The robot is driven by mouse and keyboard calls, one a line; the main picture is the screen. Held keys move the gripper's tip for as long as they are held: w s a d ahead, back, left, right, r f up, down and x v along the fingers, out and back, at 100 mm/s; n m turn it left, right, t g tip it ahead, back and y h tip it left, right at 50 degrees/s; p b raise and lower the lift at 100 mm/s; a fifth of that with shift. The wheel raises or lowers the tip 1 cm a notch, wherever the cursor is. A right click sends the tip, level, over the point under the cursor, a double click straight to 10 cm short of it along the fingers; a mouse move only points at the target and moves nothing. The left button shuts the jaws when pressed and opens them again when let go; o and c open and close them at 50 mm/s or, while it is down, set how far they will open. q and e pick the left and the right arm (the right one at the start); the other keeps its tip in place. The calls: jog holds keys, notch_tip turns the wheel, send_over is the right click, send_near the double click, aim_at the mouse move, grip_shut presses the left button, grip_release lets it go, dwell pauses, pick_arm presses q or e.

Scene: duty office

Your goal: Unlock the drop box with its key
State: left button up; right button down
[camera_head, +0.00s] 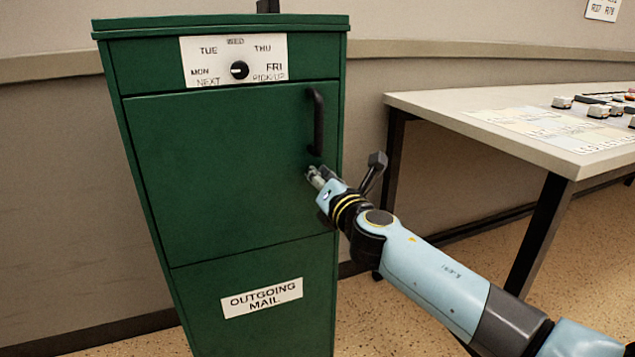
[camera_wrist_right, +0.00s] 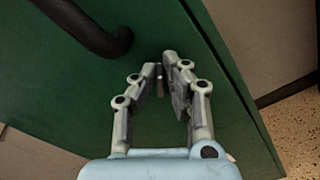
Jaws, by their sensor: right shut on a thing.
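The green drop box (camera_head: 220,190) stands upright with its door shut. A dark handle (camera_head: 317,122) is on the door's right side, and it also shows in the right wrist view (camera_wrist_right: 85,25). My right gripper (camera_head: 311,174) is at the door just below the handle. In the right wrist view my right gripper (camera_wrist_right: 163,72) is shut on a small grey piece, the key (camera_wrist_right: 160,82), mostly hidden between the fingertips. The lock is hidden behind the fingers, so I cannot tell whether the key is in it. My left gripper is not in view.
A dial plate (camera_head: 216,60) with day names is on the box's top front. An "OUTGOING MAIL" label (camera_head: 262,298) is on the lower panel. A table (camera_head: 430,101) with several small items stands at the right. The floor between has free room.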

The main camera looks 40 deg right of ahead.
jog(key=shift+f+m+b, duration=0.2)
jog(key=shift+m+b, duration=0.2)
jog(key=shift+m, duration=0.5)
jog(key=m+b, duration=0.3)
jog(key=m, duration=0.3)
jog(key=shift+d+f+m, duration=0.1)
jog(key=shift+f+m, duration=0.05)
jog(key=shift+m, duration=0.25)
pick_arm(q)
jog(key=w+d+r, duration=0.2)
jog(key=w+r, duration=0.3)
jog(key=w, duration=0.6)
jog(key=shift+b, duration=0.4)
pick_arm(e)
jog(key=shift+m, duration=1)
jog(key=c, duration=1.5)
grip_release()
jog(key=shift+o, duration=0.2)
jog(key=v, duration=1.2)
